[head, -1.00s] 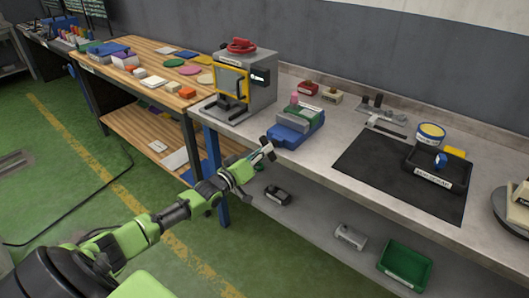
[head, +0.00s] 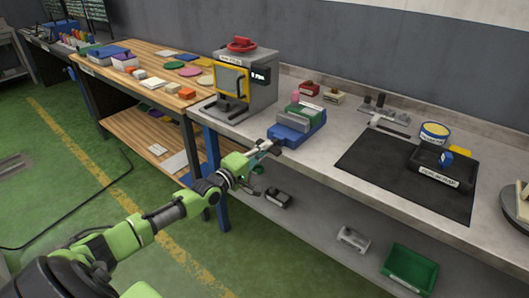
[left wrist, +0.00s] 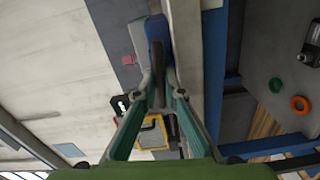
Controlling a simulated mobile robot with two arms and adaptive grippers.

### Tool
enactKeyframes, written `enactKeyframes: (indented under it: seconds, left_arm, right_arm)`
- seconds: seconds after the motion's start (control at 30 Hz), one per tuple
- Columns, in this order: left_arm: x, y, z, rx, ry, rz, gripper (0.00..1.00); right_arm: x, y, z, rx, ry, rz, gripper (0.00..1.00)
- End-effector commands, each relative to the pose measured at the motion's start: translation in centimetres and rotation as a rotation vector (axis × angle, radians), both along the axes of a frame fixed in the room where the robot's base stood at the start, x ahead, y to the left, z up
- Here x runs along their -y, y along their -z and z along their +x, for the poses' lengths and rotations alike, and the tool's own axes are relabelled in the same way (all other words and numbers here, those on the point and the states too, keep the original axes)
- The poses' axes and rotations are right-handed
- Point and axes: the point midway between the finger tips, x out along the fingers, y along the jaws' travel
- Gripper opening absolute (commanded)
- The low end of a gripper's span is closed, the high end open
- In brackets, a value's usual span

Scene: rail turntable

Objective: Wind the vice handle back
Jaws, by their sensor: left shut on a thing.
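The blue vice (head: 294,130) with grey jaws stands at the front edge of the grey bench. Its blue body also shows at the top of the left wrist view (left wrist: 157,30). My left gripper (head: 270,147) is at the vice's front end, just off the bench edge. In the left wrist view its fingers (left wrist: 160,88) converge on a thin dark piece in front of the vice. The gripper is shut on this piece, which appears to be the vice handle; the fingers hide most of it. My right gripper is in neither view.
A grey machine (head: 262,85) with a yellow-framed door stands left of the vice. A black mat (head: 380,170) with a labelled black tray (head: 425,176) lies to the right. A lower shelf holds a green bin (head: 408,270). A wooden table (head: 135,65) stands at the left.

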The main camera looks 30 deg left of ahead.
Motion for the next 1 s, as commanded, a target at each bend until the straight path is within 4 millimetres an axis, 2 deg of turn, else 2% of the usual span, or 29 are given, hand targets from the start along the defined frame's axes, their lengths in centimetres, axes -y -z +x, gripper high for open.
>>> enactKeyframes:
  seconds: [0.03, 0.27, 0.7, 0.73, 0.8, 1.0]
  left_arm:
    - [0.14, 0.45, -0.08, -0.008, 0.002, -0.016, 0.00]
    - [0.18, 0.38, -0.08, -0.012, 0.003, -0.066, 0.00]
    - [0.20, 0.36, -0.09, -0.012, 0.003, -0.073, 0.00]
    - [0.20, 0.36, -0.09, -0.012, 0.003, -0.073, 0.15]
    - [0.18, 0.33, -0.07, -0.012, 0.003, -0.073, 0.26]
    - [0.10, 0.16, -0.04, -0.009, 0.002, -0.073, 0.26]
  right_arm:
    - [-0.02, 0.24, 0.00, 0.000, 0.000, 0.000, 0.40]
    - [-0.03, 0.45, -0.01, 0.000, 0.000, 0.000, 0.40]
    - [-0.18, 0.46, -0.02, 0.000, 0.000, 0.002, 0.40]
    - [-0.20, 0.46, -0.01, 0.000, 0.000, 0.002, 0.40]
    - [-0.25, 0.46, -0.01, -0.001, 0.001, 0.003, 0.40]
    - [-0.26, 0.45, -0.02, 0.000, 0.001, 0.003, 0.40]
